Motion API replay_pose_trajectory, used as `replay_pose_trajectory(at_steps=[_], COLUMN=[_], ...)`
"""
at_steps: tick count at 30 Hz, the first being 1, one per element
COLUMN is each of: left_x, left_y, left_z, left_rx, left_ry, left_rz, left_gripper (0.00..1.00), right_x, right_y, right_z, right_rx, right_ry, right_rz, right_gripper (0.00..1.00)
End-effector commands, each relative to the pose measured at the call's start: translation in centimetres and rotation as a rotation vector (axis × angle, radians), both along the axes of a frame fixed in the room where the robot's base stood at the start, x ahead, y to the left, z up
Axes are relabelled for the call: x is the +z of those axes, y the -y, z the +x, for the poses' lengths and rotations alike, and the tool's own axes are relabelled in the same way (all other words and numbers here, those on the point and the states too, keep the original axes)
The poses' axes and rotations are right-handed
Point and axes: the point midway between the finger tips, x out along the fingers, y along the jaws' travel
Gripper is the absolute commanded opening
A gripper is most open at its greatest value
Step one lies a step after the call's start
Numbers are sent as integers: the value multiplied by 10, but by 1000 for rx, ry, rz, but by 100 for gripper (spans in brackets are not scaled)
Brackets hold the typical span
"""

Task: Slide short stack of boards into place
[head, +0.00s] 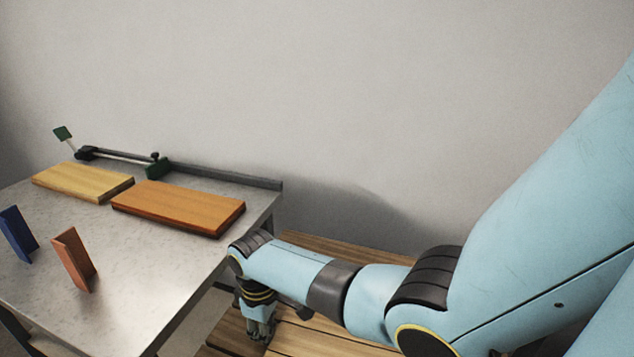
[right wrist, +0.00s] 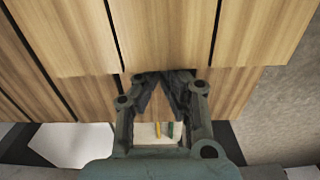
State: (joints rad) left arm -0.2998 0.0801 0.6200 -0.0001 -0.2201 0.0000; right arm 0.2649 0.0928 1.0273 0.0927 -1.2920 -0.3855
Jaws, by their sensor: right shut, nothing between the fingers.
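A pale yellow board (head: 83,182) and an orange-brown board (head: 178,207) lie flat, end to end, on the grey table along its back fence. Each may be more than one layer; I cannot tell. My right gripper (head: 262,335) points down, shut and empty, over wooden slats to the right of the table, apart from both boards. In the right wrist view its fingertips (right wrist: 162,75) meet in front of the wooden slats (right wrist: 160,35). I cannot tell whether they touch the wood. My left gripper is not in view.
A blue block (head: 18,233) and a reddish-brown block (head: 73,260) stand tilted nearer the front. The table's right front area is clear.

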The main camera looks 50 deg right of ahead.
Motion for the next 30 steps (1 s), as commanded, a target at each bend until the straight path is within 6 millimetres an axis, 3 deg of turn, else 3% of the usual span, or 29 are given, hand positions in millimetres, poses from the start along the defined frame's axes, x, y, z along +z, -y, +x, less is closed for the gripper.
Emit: replay_pose_trajectory(at_steps=[12, 30], left_x=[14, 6], left_y=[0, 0], left_z=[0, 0], left_rx=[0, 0], left_ry=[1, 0], left_rz=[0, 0], left_gripper=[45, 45], right_x=[0, 2], right_y=[6, -2], right_z=[-17, 4], right_rx=[-1, 0], right_ry=[-4, 0], right_rz=[0, 0], right_gripper=[0, 0])
